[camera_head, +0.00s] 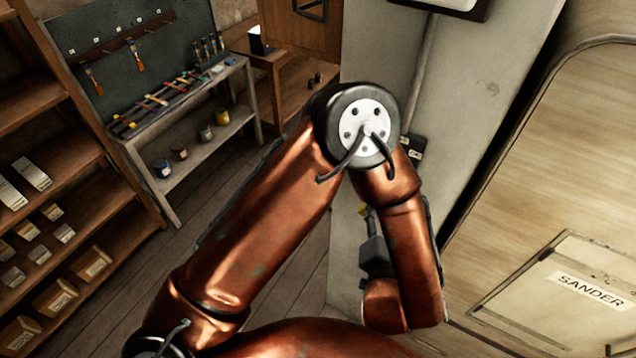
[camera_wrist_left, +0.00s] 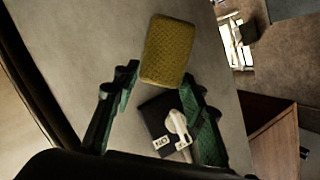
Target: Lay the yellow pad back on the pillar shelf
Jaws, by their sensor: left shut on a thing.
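The yellow pad (camera_wrist_left: 168,50) is a textured block between the tips of my left gripper (camera_wrist_left: 160,72), which is shut on it. In the head view a small bit of the pad (camera_head: 363,209) shows beside my dark left gripper (camera_head: 368,222), in front of the pale pillar (camera_head: 462,95). Much of the gripper is hidden by my copper arm. I cannot make out the pillar shelf clearly. My right gripper is not in view.
A wooden panel with a "SANDER" plate (camera_head: 590,290) stands at the right. A tool bench (camera_head: 190,105) and wooden shelves with boxes (camera_head: 75,160) stand at the left. Open plank floor (camera_head: 240,270) lies between them and the pillar.

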